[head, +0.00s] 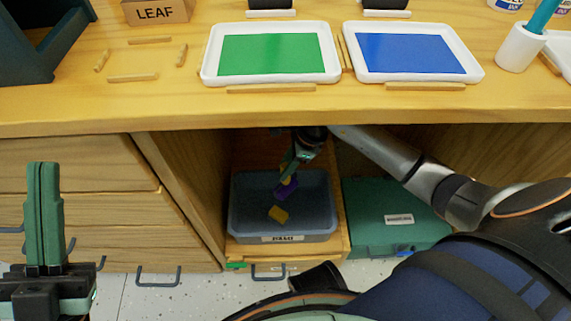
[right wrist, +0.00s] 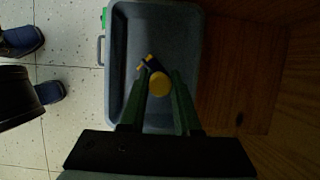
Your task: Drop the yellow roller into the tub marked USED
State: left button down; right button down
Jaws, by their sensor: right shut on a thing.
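The grey-blue tub (head: 323,233) stands in the opening under the counter, with an upside-down label (head: 282,238) on its front that seems to read USED. In the right wrist view, the roller's round yellow end (right wrist: 159,84) sits between the fingertips, over the tub floor (right wrist: 128,60). I cannot tell whether the roller touches the floor.
The counter overhangs the opening, and a wooden side wall (head: 185,175) stands left of the tub. A green case (head: 385,225) stands to its right. Green (head: 270,54) and blue (head: 410,54) trays lie on the counter. Someone's shoes (right wrist: 22,40) show in the right wrist view.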

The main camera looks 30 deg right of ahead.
jog(key=shift+f, duration=0.1)
jog(key=c, duration=0.5)
grip_release()
jog(key=shift+c, duration=0.2)
jog(key=p+v, duration=0.3)
jog(key=v, duration=0.4)
jog(key=shift+r, duration=0.2)
jog(key=shift+d+r+p, duration=0.1)
jog(key=shift+r+p, duration=0.05)
jog(key=shift+p, duration=0.15)
jog(key=shift+r, duration=0.35)
jog(key=shift+r+p, duration=1.25)
jog(key=shift+r, duration=0.1)
